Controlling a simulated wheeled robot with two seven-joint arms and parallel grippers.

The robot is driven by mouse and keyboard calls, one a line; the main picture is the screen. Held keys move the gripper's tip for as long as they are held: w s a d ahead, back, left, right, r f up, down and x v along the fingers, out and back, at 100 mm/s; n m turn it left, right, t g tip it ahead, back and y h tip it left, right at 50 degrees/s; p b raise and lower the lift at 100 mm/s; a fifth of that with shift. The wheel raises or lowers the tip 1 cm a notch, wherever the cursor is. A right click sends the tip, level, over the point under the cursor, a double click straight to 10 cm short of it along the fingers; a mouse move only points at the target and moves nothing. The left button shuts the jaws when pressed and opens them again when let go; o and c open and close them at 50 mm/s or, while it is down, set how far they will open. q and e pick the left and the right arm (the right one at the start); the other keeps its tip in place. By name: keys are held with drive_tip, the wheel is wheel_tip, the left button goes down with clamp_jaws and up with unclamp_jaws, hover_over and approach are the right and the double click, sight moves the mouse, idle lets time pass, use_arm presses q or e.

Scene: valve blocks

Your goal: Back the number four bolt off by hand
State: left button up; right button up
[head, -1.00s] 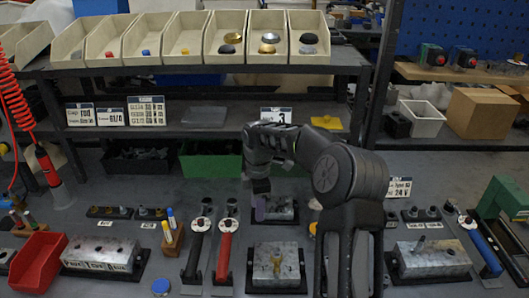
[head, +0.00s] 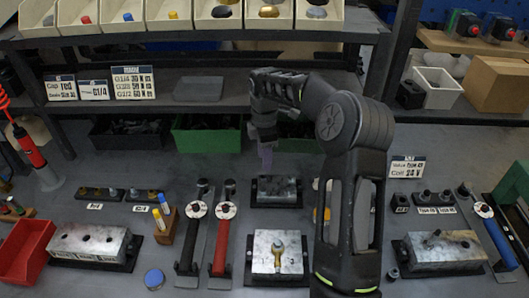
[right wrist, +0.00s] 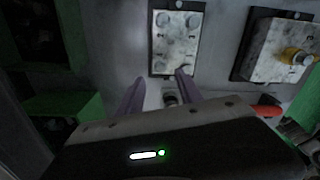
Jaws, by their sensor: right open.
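A grey metal block (head: 288,191) stands on a dark base at the middle of the bench. The right wrist view shows it from above (right wrist: 178,42), with several round bolt heads near its corners; no bolt number is readable. My right gripper (head: 265,158) is above and behind this block in the head view. In the right wrist view its purple fingers (right wrist: 158,92) are apart, with no bolt between the tips, and the block lies beyond them. My left gripper is not in view.
A second block with a brass fitting (head: 277,250) stands in front. Black-handled (head: 190,240) and red-handled (head: 222,240) tools lie to its left. A green bin (head: 207,135) is behind. My right arm covers part of the bench right of the blocks.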

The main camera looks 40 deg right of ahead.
sight(265, 176)
wheel_tip(265, 176, down, 7)
drive_tip(key=shift+r+p, duration=0.15)
drive_tip(key=shift+p, duration=0.4)
clamp_jaws()
idle(0.5)
